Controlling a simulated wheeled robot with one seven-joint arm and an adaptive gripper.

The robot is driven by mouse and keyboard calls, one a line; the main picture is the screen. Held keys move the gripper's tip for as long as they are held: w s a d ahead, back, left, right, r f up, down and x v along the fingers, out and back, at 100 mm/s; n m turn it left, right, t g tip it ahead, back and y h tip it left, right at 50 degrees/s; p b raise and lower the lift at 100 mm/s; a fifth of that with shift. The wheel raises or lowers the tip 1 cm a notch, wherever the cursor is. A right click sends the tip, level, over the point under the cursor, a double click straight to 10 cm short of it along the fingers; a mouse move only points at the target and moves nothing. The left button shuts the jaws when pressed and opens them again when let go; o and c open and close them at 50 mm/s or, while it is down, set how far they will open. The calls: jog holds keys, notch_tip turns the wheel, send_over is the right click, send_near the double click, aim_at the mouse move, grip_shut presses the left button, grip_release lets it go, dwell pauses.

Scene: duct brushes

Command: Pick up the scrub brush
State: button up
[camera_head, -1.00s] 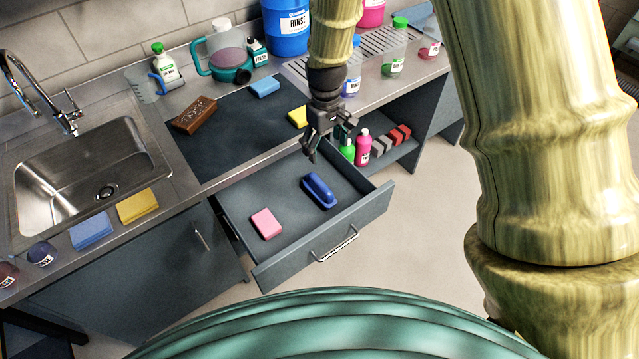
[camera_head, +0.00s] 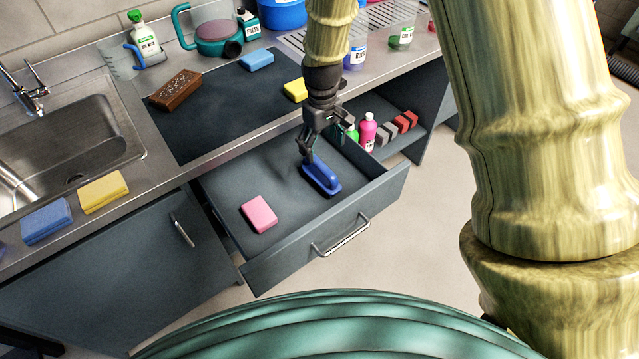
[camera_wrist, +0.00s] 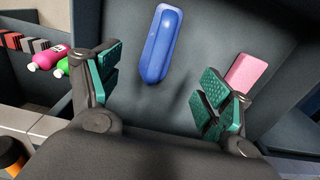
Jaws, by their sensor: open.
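The blue scrub brush (camera_head: 321,176) lies in the open grey drawer (camera_head: 225,205), toward its right side. In the wrist view the brush (camera_wrist: 163,42) lies lengthwise ahead of my gripper, roughly between the lines of its two fingers. My gripper (camera_head: 314,145) hangs over the drawer's back part, just behind and above the brush. In the wrist view my gripper (camera_wrist: 158,88) is open, with green pads apart and nothing between them. I cannot tell in the head view whether a finger touches the brush.
A pink sponge (camera_head: 259,214) lies in the drawer left of the brush. The drawer front with its handle (camera_head: 340,236) and side walls bound the space. A pink bottle (camera_head: 367,132) and red and grey blocks stand on the shelf at right. A brown block (camera_head: 175,90) lies on the counter.

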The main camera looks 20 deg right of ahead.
aim_at(322, 176)
notch_tip(322, 176, down, 3)
jog(key=shift+r+b, duration=0.2)
jog(key=shift+b, duration=0.5)
jog(key=shift+d+f+p, duration=0.1)
jog(key=shift+f+p, duration=0.65)
jog(key=shift+f, duration=4.55)
jog(key=c, duration=1.3)
jog(key=shift+o, duration=0.2)
jog(key=shift+r, duration=0.1)
notch_tip(322, 176, up, 10)
jog(key=shift+f+b, duration=0.1)
jog(key=shift+b, duration=0.45)
